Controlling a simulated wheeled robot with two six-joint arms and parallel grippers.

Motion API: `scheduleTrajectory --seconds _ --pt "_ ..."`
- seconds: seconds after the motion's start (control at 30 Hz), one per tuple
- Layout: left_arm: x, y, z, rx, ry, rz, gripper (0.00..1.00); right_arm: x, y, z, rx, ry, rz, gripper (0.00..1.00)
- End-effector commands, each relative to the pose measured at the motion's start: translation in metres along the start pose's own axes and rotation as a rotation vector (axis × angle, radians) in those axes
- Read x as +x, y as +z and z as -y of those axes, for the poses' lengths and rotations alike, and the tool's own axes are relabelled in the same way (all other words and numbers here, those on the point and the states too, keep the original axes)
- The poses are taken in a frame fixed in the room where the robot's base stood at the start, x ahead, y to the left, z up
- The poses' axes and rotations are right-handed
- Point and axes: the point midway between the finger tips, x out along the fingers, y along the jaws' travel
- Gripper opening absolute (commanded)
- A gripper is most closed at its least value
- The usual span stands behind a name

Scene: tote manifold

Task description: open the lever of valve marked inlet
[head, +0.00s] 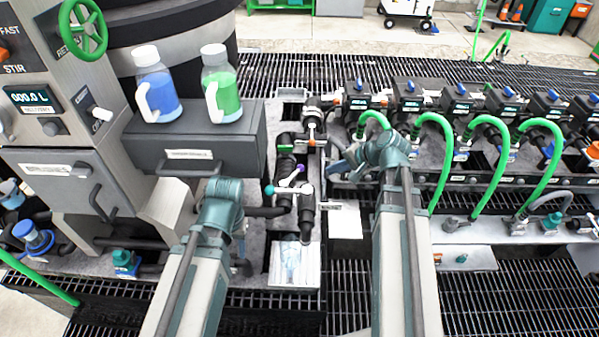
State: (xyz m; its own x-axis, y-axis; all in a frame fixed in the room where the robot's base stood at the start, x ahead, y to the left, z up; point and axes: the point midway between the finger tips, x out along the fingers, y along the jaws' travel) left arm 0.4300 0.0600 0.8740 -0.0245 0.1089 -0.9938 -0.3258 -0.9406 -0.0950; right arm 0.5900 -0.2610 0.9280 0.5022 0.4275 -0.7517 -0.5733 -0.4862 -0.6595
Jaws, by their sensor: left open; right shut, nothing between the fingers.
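A black pipe stack (285,165) stands at the centre. It carries a white lever with a purple tip (299,169) and, just below, a white lever with a teal tip (271,190). Another valve lever, white with orange (312,142), sits higher on the pipework. No marking reading inlet is legible, so I cannot tell which valve it is. My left gripper (218,186) is left of the levers and apart from them, open; its fingers are mostly hidden by the wrist. My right gripper (343,166) is shut and empty, right of the levers.
A grey drawer box (190,140) with two bottles stands behind my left arm. A control cabinet (60,170) is at the left. A row of blue-topped valves (460,105) with green hoses (440,150) fills the right. Floor grating (490,300) lies in front.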

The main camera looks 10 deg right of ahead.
Motion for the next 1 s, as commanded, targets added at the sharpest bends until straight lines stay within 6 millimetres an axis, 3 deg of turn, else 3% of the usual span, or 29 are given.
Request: scheduleTrajectory --seconds 0.17,0.67,1.0 --pt "0.012 -0.001 -0.001 0.000 0.000 0.000 0.50 0.015 0.000 -0.002 -0.004 0.001 0.002 0.00" --pt "0.080 -0.005 -0.008 0.001 0.000 0.000 0.50 0.104 0.000 -0.003 -0.005 0.002 0.003 0.00" --pt "0.082 -0.005 -0.008 0.001 0.000 0.000 0.50 0.129 0.001 0.022 -0.004 0.002 0.003 0.00"
